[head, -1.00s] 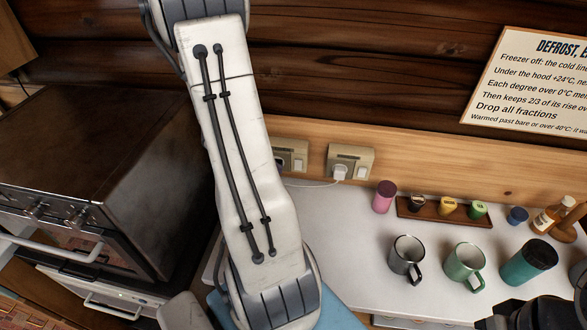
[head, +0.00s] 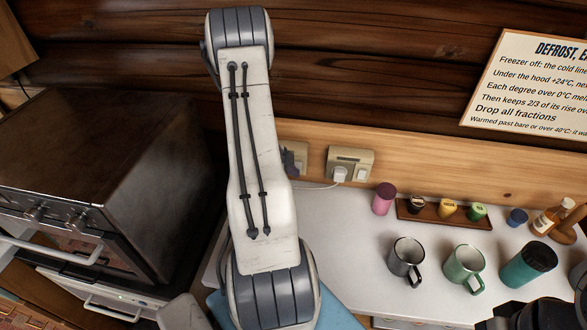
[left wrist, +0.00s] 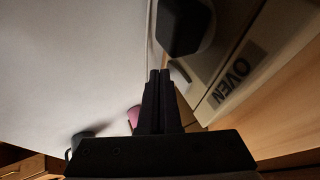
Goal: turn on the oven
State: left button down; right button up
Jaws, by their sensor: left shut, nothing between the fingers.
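The oven (head: 110,170) is a dark metal box at the left in the head view, with knobs (head: 75,215) and a pale door handle (head: 50,248) on its front. A wall socket plate (head: 300,148) shows partly beside my left arm. In the left wrist view a plate (left wrist: 207,62) has a dark plug (left wrist: 185,25) in it, and the label OVEN (left wrist: 235,77) is beside it. My left gripper (left wrist: 160,72) is shut and empty, its tips near a pale switch-like part of the plate. I cannot tell whether they touch.
A second socket (head: 350,163) holds a white plug. The white counter (head: 340,240) carries a pink cup (head: 384,198), a grey mug (head: 406,260), a green mug (head: 464,266) and a teal tumbler (head: 528,264). A dark part of mine is at the bottom right.

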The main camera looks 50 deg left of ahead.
pick_arm(q)
jog(key=shift+f, duration=0.1)
jog(key=shift+w+a+b, duration=0.1)
jog(key=shift+a+b, duration=0.05)
jog(key=shift+b, duration=0.75)
jog(key=shift+r+p, duration=0.85)
